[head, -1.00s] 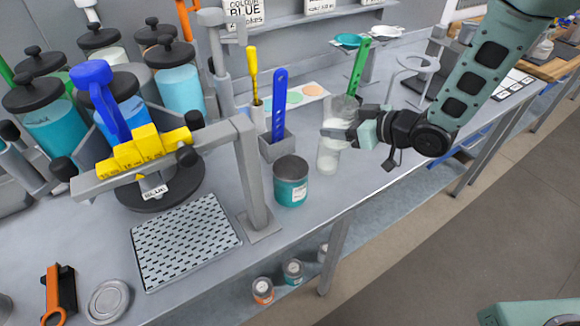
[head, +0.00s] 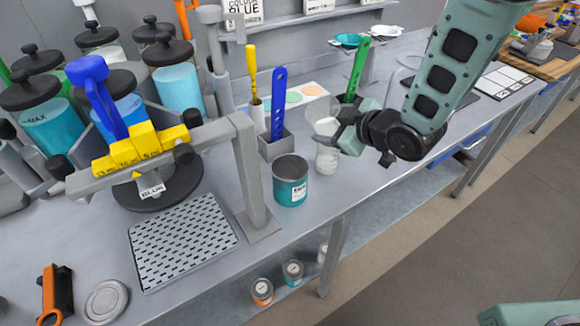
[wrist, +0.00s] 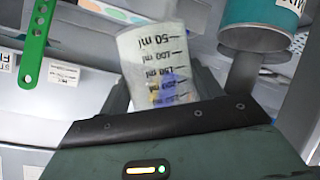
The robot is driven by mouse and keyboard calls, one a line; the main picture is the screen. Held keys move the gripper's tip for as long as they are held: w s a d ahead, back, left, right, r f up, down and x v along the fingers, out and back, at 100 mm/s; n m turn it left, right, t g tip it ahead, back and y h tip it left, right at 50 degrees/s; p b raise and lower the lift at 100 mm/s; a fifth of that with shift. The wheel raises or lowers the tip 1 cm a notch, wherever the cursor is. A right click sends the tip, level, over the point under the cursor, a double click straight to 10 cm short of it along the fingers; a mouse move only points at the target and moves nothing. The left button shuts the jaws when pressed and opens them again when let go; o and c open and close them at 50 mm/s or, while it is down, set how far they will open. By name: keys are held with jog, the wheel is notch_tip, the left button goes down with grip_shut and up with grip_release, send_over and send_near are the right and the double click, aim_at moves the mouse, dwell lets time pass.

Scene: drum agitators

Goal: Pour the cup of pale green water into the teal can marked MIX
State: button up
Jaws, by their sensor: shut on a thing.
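My gripper (head: 335,128) is shut on a clear cup (head: 322,112), raised above the bench to the right of and behind the teal can. The cup also shows in the wrist view (wrist: 160,65), with black millilitre marks appearing upside down. Its liquid and exact tilt are hard to make out. The teal can (head: 290,187) stands upright and open on the bench near its front edge. A teal can with a partly cut-off label is at the top right of the wrist view (wrist: 262,22).
A whitish clear vessel (head: 327,160) stands below the cup, right of the teal can. A grey stand post (head: 250,175) is left of the can. A holder with a blue strip (head: 278,105) is behind. A perforated tray (head: 185,243) lies at front left.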

jog(key=shift+s+a+r+n+h+p, duration=0.25)
jog(key=shift+a+r+n+h+p, duration=0.1)
jog(key=shift+a+p, duration=0.1)
jog(key=shift+s+a+r+n+t+h+p, duration=0.15)
jog(key=shift+a+r+n+t+h+p, duration=0.05)
jog(key=shift+n+t+h+p, duration=0.1)
jog(key=shift+f, duration=0.25)
jog(key=shift+n, duration=0.25)
jog(key=shift+f+n+t+h, duration=0.4)
jog(key=shift+n+t+h, duration=0.3)
jog(key=shift+n, duration=0.1)
jog(key=shift+s+a+f+n+t+h, duration=0.15)
jog(key=shift+f+n+t+h, duration=0.4)
jog(key=shift+n, duration=0.35)
dwell(2.3)
jog(key=shift+s+a+f+n+t+h, duration=0.35)
jog(key=shift+s+a+n+t+h, duration=0.2)
jog(key=shift+a+n, duration=0.25)
dwell(2.0)
